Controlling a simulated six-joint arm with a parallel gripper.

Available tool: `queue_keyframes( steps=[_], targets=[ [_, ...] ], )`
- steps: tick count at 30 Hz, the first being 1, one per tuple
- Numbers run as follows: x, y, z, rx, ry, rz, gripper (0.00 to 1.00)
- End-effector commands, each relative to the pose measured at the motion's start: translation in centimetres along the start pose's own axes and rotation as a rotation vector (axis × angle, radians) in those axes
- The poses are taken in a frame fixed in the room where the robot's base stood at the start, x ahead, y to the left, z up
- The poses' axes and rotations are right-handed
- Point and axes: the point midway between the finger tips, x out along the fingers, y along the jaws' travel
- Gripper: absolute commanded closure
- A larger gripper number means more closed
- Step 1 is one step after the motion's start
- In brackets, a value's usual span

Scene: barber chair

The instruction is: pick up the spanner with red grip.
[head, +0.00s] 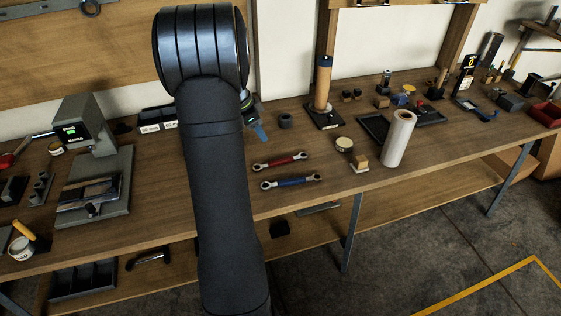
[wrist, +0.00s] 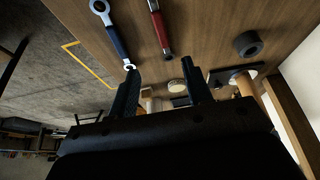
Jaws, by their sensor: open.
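The spanner with red grip (head: 280,161) lies flat on the wooden bench, right of my arm in the head view. In the wrist view the red-grip spanner (wrist: 160,27) runs in from the top edge, ahead of the space between my fingers. My gripper (wrist: 160,68) is open and empty, with its two dark fingers apart. It is apart from the red spanner. In the head view my arm hides most of the gripper.
A blue-grip spanner (head: 291,182) lies close beside the red one, nearer the bench's front edge. A dark ring (head: 286,120) stands behind them. A paper roll (head: 398,139), a round tin (head: 344,144) and a small block (head: 360,164) stand to the right.

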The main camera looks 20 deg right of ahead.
Motion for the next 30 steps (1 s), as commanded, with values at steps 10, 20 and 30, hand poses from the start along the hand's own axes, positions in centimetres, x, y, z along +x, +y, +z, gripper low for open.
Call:
queue_keyframes(
  steps=[10,20,30],
  targets=[
    [7.7,0.2,-0.1,-0.002,-0.001,0.005,0.55],
    [10.9,0.1,-0.1,-0.002,0.0,0.002,0.55],
    [14.9,-0.2,-0.4,-0.002,0.0,0.003,0.55]
  ],
)
